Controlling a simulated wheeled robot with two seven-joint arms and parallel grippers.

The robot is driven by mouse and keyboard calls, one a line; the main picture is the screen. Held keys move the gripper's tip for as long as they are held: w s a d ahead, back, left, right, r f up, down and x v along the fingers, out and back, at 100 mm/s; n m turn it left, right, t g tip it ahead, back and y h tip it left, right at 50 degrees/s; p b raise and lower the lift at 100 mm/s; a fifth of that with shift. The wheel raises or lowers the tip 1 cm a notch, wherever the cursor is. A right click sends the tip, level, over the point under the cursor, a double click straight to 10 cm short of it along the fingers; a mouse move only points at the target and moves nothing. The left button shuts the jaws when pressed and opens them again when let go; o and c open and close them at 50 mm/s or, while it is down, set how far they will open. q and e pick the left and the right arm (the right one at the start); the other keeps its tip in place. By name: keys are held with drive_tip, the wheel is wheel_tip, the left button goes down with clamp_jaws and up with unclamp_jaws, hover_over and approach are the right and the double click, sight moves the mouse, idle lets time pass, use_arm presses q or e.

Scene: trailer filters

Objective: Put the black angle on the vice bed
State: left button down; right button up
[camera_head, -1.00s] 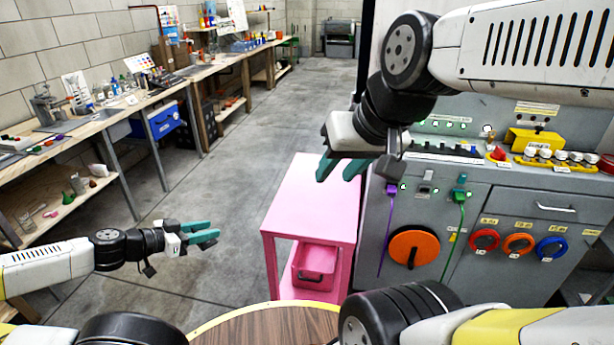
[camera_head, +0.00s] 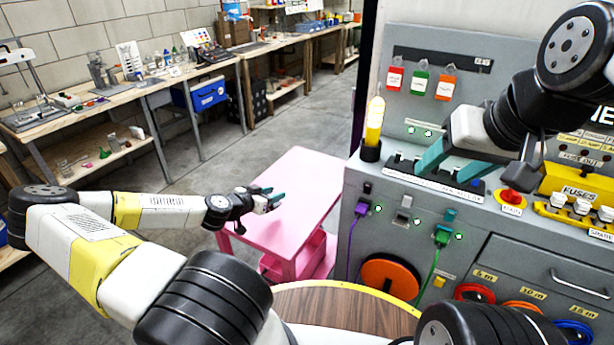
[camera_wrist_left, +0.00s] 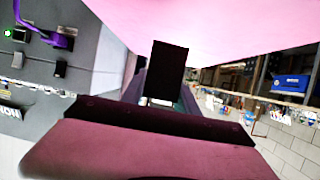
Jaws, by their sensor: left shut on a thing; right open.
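My left gripper (camera_head: 268,197) has teal fingers and is over the pink table (camera_head: 310,190), near its left side. In the left wrist view, a flat black piece (camera_wrist_left: 168,68), which looks like the black angle, stands out between the shut fingers against the pink top. In the head view the piece is too small to make out. I cannot tell whether it touches the table. My right gripper (camera_head: 455,157) is open, in front of the grey panel, and appears empty. I cannot make out the vice bed in these frames.
The grey fuse cabinet (camera_head: 400,262) with cables and reels stands right of the pink table. A yellow lamp (camera_head: 374,122) is on its ledge. A workbench (camera_head: 125,100) with tools runs along the left wall. A round wooden top (camera_head: 345,312) is in front. Open floor lies between.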

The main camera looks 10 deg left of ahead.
use_arm(q)
drive_tip(key=shift+n+y, duration=0.4)
drive_tip(key=w+d, duration=0.1)
drive_tip(key=w, duration=0.4)
drive_tip(key=w+d+f, duration=0.1)
drive_tip(key=w, duration=0.4)
drive_tip(key=w+d, duration=0.1)
drive_tip(key=w, duration=0.5)
drive_tip(key=shift+d+f, duration=0.15)
drive_tip(key=shift+f, duration=0.2)
drive_tip(key=shift+w+f, duration=0.1)
drive_tip(key=shift+f, duration=1.65)
drive_tip(key=c, duration=0.9)
unclamp_jaws()
drive_tip(key=shift+f, duration=0.1)
